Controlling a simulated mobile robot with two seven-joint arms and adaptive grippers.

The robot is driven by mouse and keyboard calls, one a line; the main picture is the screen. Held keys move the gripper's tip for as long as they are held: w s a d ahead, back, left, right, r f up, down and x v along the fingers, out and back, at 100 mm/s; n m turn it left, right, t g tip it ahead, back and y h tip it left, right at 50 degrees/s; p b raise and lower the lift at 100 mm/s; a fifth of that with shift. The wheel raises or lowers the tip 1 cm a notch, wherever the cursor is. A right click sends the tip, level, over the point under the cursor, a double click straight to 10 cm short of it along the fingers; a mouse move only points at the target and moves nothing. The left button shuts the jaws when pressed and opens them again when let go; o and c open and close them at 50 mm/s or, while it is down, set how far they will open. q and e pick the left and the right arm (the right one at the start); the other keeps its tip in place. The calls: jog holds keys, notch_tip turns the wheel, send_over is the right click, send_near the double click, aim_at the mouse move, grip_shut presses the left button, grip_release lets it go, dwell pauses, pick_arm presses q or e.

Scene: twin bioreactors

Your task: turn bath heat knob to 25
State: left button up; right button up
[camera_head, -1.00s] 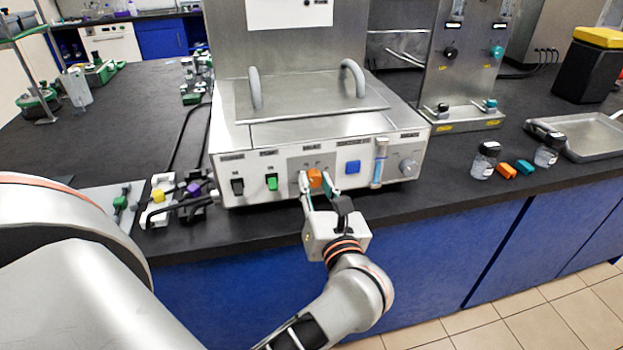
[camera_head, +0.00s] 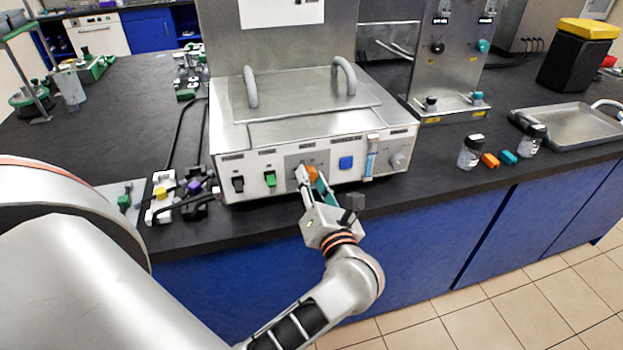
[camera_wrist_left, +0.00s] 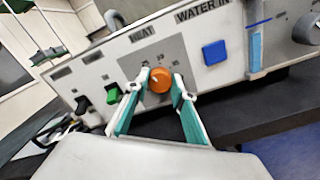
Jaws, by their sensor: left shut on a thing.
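The orange heat knob (camera_head: 312,174) is on the front panel of the steel water bath (camera_head: 290,125). In the left wrist view the knob (camera_wrist_left: 160,79) sits below the HEAT label, with a small pale mark on its face; the scale numbers around it are too small to read. My left gripper (camera_head: 309,178) is at the panel, its fingers on both sides of the knob and shut on it. In the left wrist view the gripper (camera_wrist_left: 161,88) is rolled relative to the panel. My right gripper is not in view.
A green switch (camera_head: 270,179) and a black switch (camera_head: 238,184) are left of the knob. A blue button (camera_head: 346,163), a flow tube (camera_head: 371,157) and a grey knob (camera_head: 398,160) are to its right. Jars and a metal tray (camera_head: 570,127) stand further right.

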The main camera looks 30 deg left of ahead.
aim_at(311, 141)
pick_arm(q)
jog(key=o, duration=1.1)
jog(key=shift+r, duration=0.15)
notch_tip(311, 141, up, 9)
jog(key=shift+r, duration=0.4)
